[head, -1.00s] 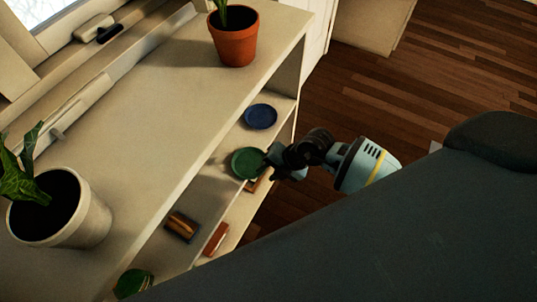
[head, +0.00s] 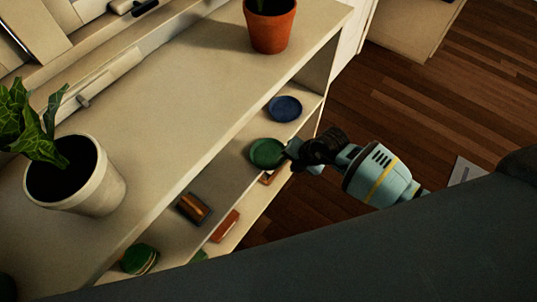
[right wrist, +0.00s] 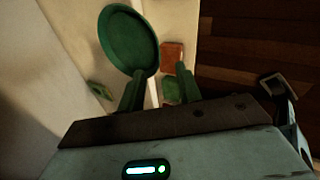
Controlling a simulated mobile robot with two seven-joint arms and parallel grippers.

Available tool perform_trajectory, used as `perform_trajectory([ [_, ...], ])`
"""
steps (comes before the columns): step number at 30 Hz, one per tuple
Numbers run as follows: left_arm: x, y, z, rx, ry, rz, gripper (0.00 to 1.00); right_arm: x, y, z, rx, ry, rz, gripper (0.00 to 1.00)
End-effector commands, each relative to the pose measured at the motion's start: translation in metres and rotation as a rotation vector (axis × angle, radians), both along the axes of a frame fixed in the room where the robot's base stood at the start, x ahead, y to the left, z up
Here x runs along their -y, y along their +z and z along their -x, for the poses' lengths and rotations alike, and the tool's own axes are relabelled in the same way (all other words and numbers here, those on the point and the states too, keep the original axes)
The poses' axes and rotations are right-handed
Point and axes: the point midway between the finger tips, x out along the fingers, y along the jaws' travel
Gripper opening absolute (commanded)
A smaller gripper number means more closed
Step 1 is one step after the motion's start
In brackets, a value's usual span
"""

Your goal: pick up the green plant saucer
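The green plant saucer (head: 266,153) is a round, shallow dish at the front of the open shelf unit, below the top board. My right gripper (head: 290,152) reaches in from the right, with its fingertips at the saucer's right rim. In the right wrist view the saucer (right wrist: 128,40) lies ahead and to the left of the gripper (right wrist: 161,82). The two fingers stand apart. The saucer's near rim overlaps the left fingertip; whether they touch is unclear. My left gripper is out of view.
A blue saucer (head: 285,108) lies behind the green one. The shelf unit (head: 185,120) bears a terracotta pot (head: 270,30) and a white pot (head: 85,187) on top. A brown item (head: 193,208), a reddish block (head: 225,226) and a green striped item (head: 139,260) are lower left.

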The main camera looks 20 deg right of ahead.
Motion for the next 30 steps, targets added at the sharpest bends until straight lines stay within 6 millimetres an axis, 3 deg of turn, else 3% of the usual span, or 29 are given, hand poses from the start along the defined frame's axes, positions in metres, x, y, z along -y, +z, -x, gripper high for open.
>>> perform_trajectory([
  [7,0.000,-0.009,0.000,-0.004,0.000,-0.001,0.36,-0.013,-0.029,-0.014,-0.004,0.000,-0.001,0.34],
  [17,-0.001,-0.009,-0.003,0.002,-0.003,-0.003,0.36,-0.015,-0.033,-0.017,0.000,0.000,-0.001,0.34],
  [26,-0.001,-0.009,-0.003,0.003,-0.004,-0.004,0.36,-0.015,-0.033,-0.017,-0.001,0.000,-0.001,0.00],
  [30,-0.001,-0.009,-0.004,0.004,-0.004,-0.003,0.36,-0.015,-0.034,-0.017,-0.001,0.000,0.000,0.00],
])
